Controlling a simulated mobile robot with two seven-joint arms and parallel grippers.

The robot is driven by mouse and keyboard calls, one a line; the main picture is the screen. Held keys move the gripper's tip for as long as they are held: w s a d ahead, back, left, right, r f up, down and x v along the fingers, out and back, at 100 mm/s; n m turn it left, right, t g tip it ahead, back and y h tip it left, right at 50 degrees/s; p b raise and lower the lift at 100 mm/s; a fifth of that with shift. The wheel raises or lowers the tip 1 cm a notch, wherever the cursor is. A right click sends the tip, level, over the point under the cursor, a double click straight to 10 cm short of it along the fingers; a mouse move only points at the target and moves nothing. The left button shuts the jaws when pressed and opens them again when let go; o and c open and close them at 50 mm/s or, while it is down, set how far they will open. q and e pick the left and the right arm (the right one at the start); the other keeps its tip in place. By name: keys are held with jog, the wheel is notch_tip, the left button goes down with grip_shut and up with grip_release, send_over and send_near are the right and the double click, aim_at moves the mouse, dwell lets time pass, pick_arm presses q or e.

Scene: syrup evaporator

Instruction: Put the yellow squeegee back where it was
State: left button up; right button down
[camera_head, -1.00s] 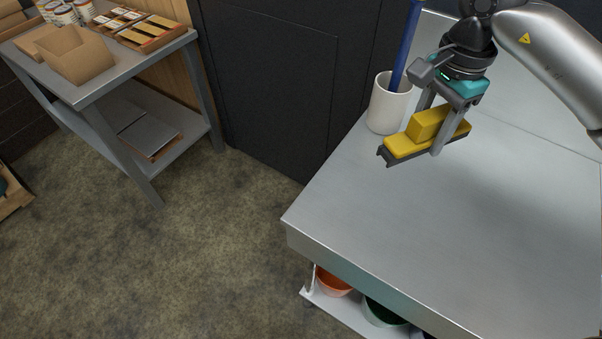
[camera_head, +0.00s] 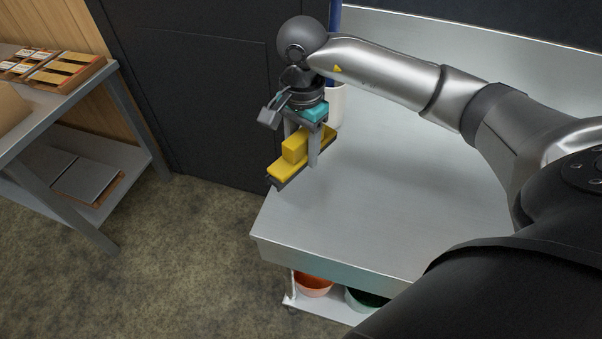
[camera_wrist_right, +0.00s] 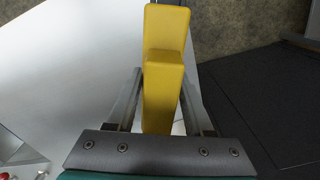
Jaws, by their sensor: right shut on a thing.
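The yellow squeegee (camera_head: 289,169) has a yellow block body and a dark strip along its lower edge. My right gripper (camera_head: 301,153) is shut on it, with one finger on each side of the block. It is held near the left edge of the steel table (camera_head: 390,185), left of and in front of the white cup (camera_head: 337,108). The gap to the table top is hard to judge. In the right wrist view, the squeegee (camera_wrist_right: 165,85) is between the fingers, with tabletop at left and floor beyond. My left gripper is not in view.
A blue handle (camera_head: 334,40) stands in the cup, partly hidden by my arm. Orange (camera_head: 313,286) and green (camera_head: 366,299) buckets sit on a shelf under the table. A side table (camera_head: 45,110) with boxes stands at left. The table's middle is clear.

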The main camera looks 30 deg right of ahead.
aim_at(302, 134)
jog(key=shift+f, duration=3.85)
jog(key=shift+b, duration=0.35)
jog(key=shift+c, duration=1.4)
grip_release()
jog(key=shift+f, duration=0.15)
notch_tip(302, 134, up, 12)
jog(key=shift+r+p, duration=0.2)
jog(key=shift+p, duration=0.3)
